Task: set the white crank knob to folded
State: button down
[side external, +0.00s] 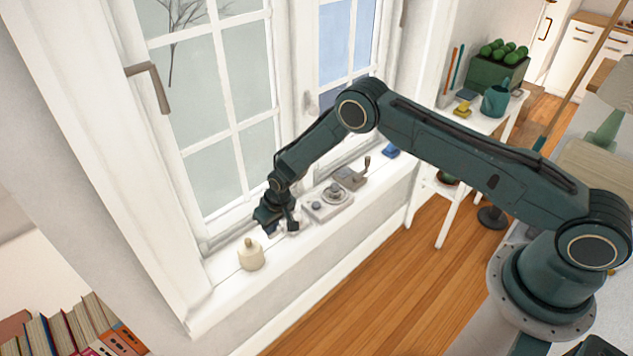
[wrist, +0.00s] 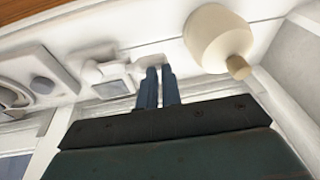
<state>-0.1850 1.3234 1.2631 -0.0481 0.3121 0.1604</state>
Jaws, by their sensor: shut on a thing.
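The white crank (wrist: 110,76) is fixed on the windowsill, with its arm reaching to my fingertips in the wrist view. In the side view a little of its white body (side external: 292,226) shows beside my gripper. My gripper (side external: 279,228) is low over the sill. In the wrist view the two blue fingers of my gripper (wrist: 161,70) are close together at the end of the crank arm, shut on the white crank knob. The knob itself is mostly hidden between the fingers.
A cream bottle-like object (side external: 250,256) stands on the sill left of my gripper; it also shows in the wrist view (wrist: 208,38). A grey dial unit (side external: 327,203) and a grey device with a lever (side external: 350,178) sit to the right. A blue object (side external: 391,150) lies farther along.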

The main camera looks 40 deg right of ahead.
jog(key=shift+s+a+f, duration=0.1)
jog(key=shift+s+f, duration=0.15)
jog(key=shift+f, duration=0.05)
jog(key=shift+d+r, duration=0.2)
jog(key=shift+d, duration=0.55)
jog(key=shift+r, duration=0.1)
jog(key=shift+w+r, duration=0.15)
jog(key=shift+r, duration=0.35)
notch_tip(320, 180, up, 13)
jog(key=s+a, duration=0.1)
jog(key=a, duration=0.1)
jog(key=shift+s+a+f, duration=0.15)
jog(key=shift+s, duration=0.2)
